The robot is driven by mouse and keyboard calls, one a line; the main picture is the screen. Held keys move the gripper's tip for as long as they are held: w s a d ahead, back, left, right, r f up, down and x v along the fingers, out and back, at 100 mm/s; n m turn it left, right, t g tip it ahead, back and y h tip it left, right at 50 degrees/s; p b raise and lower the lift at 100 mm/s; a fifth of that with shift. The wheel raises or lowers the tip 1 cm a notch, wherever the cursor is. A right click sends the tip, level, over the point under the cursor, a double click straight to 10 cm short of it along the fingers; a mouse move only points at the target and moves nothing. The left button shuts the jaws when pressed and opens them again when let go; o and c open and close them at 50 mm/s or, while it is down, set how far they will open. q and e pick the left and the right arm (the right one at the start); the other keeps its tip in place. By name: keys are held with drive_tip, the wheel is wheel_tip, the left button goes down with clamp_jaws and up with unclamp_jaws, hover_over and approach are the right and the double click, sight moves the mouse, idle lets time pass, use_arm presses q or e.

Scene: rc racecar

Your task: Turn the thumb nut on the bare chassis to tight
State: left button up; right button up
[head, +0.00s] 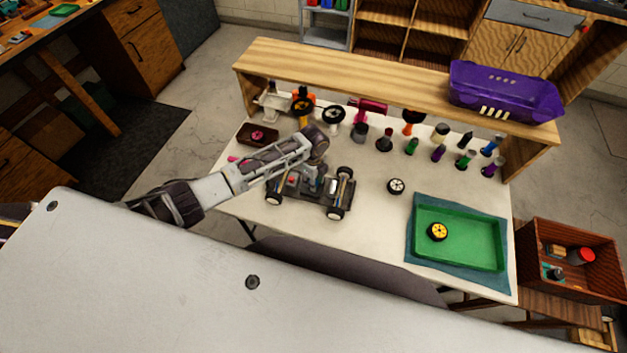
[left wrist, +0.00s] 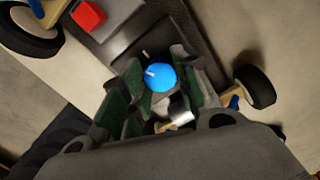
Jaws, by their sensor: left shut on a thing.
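The bare chassis (head: 307,195) stands on its wheels on the white table in the head view, with dark plates and no body shell. In the left wrist view its dark deck (left wrist: 118,22) lies beneath my gripper. My left gripper (head: 318,178) reaches down over the chassis. In the left wrist view its green-padded fingers (left wrist: 159,84) are closed around a round blue thumb nut (left wrist: 161,77) with a pale pointer mark. The nut's underside is hidden. My right gripper is in neither view.
A red block (left wrist: 89,14) sits on the chassis near the gripper. A loose wheel (head: 396,186) lies right of the chassis. A green tray (head: 470,256) holds a yellow-hubbed wheel (head: 437,231). Several bottles and parts stand behind, under a wooden shelf (head: 390,85) bearing a purple car body (head: 505,92).

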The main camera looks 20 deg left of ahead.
use_arm(q)
drive_tip(key=m, duration=0.4)
drive_tip(key=shift+m, duration=0.4)
drive_tip(key=o, duration=1)
drive_tip(key=shift+r, duration=0.1)
drive_tip(key=shift+r, duration=5.95)
drive_tip(key=shift+s+f, duration=0.1)
